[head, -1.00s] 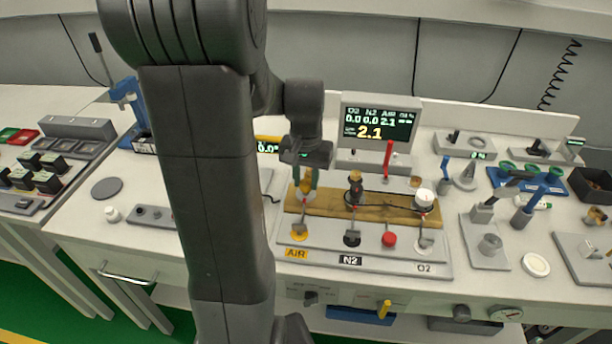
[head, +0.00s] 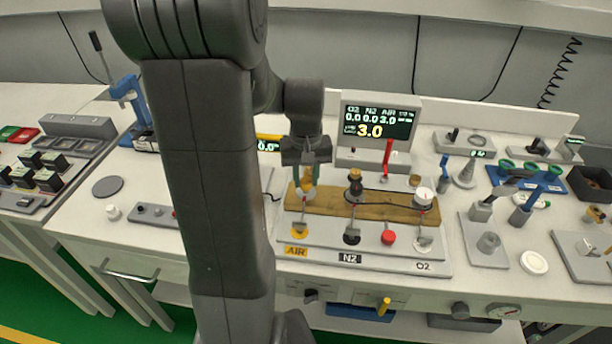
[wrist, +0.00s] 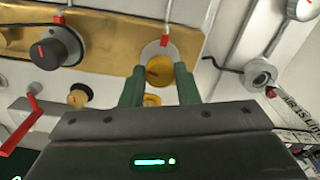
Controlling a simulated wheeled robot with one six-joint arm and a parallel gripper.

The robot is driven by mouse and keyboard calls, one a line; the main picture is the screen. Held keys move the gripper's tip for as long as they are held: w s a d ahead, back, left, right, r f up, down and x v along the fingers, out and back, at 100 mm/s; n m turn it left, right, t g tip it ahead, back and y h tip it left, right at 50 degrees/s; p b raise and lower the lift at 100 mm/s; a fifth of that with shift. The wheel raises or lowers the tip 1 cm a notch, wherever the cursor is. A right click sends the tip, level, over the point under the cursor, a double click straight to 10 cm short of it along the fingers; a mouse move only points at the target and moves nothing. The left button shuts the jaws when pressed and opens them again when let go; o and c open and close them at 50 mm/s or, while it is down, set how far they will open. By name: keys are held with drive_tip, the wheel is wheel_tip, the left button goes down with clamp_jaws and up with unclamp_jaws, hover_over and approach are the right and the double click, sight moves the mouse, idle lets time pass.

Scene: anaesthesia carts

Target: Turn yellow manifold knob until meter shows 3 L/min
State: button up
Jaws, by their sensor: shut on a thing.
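The yellow knob (head: 301,184) stands at the left end of the manifold's brass-coloured bar (head: 382,212), above the AIR label (head: 296,252). My gripper (head: 304,182) points down over it, shut on it. In the wrist view the knob (wrist: 158,70) sits between my two green fingers (wrist: 159,84), its face partly visible with an orange mark. The meter screen (head: 377,123) behind the manifold reads 0.0 under O2, 0.0 under N2 and 3.0 under AIR, with a large 3.0 below.
Beside the yellow knob stand a black knob (head: 354,189) above N2 and a white knob (head: 424,197) above O2. A red lever (head: 388,152) rises behind the bar. Other fixtures crowd the bench to the right, including a blue rack (head: 525,180).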

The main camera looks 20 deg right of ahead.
sight(306, 180)
drive_tip(key=o, duration=1)
drive_tip(key=shift+c, duration=0.2)
wheel_tip(306, 180, up, 14)
drive_tip(key=shift+f, duration=0.15)
wheel_tip(306, 180, down, 14)
drive_tip(key=shift+r, duration=0.1)
idle(0.4)
drive_tip(key=shift+r, duration=0.1)
